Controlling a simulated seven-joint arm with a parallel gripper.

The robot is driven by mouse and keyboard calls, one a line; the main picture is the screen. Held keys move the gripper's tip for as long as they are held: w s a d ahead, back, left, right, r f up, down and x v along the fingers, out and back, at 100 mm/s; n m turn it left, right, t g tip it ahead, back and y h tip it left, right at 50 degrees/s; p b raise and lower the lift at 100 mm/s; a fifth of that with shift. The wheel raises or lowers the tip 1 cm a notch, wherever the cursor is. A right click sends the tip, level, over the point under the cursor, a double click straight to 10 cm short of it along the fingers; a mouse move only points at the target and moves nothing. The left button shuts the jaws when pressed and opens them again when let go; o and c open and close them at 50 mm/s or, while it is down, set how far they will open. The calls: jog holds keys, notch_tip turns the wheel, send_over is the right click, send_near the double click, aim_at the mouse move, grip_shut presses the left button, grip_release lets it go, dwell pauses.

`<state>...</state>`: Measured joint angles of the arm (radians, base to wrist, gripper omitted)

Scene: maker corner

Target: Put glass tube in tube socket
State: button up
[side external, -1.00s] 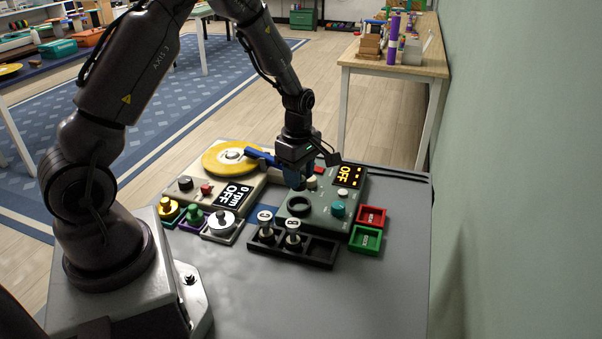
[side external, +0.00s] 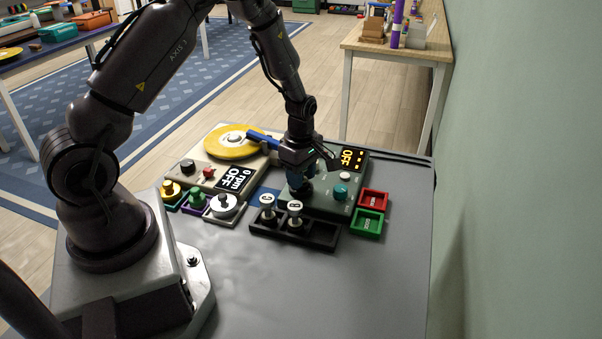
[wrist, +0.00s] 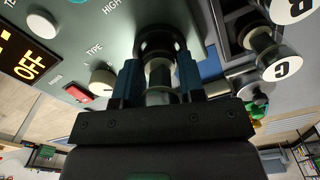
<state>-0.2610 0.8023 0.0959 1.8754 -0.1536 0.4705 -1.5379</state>
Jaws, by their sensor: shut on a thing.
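My gripper (side external: 301,191) is down at the front left of the green-grey tester (side external: 325,205), over the spot of its round socket. In the wrist view its two blue fingers are shut on a glass tube (wrist: 158,76), a clear cylinder with a dark end. The tube's far end lines up with the black ring of the tube socket (wrist: 160,36); I cannot tell whether it is seated inside. In the side view the fingers hide both tube and socket.
A black rack (side external: 322,236) in front holds two tubes with white lettered caps (side external: 267,200) (side external: 294,206). Red (side external: 373,200) and green (side external: 367,222) trays stand to the right. A beige turntable device (side external: 215,175) stands left. The tester's knob (side external: 341,192) is close beside the gripper.

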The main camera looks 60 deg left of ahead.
jog(key=shift+f, duration=0.5)
jog(key=o, duration=1)
jog(key=shift+r, duration=3.5)
